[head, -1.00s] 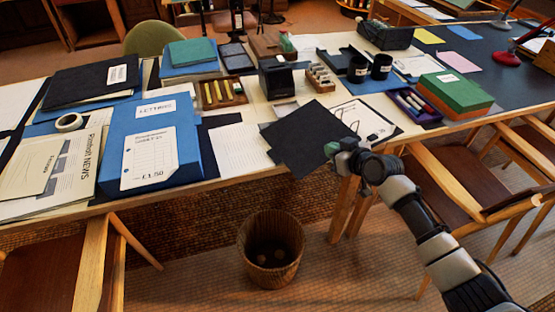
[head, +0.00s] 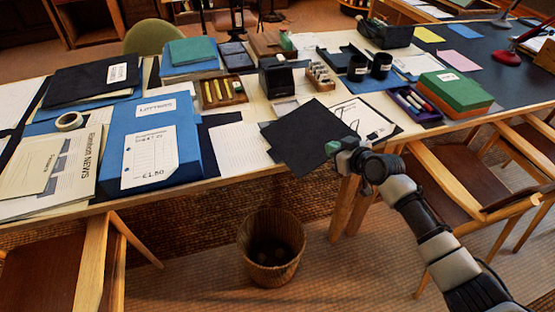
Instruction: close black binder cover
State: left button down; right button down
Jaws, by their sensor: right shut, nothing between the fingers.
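The black binder cover (head: 305,137) is a flat dark panel near the table's front edge, tilted toward me. White pages with rings or glasses-like lines (head: 362,118) show open beside it on the right; I cannot tell exactly what the lines are. My right gripper (head: 334,148) comes in from the lower right, at the right edge of the black cover. Its fingers are shut with nothing seen between them, and I cannot tell whether they touch the cover. My left gripper does not show.
A blue box file (head: 150,142) stands on the left of the table (head: 245,170). Black cups (head: 358,69), a pen tray (head: 415,104) and green and orange boxes (head: 455,93) lie to the right. A wooden bin (head: 271,250) and chairs (head: 465,190) stand in front.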

jog(key=s+d+r+p, duration=0.3)
jog(key=r+p, duration=0.1)
jog(key=p, duration=0.1)
jog(key=shift+s+r, duration=0.4)
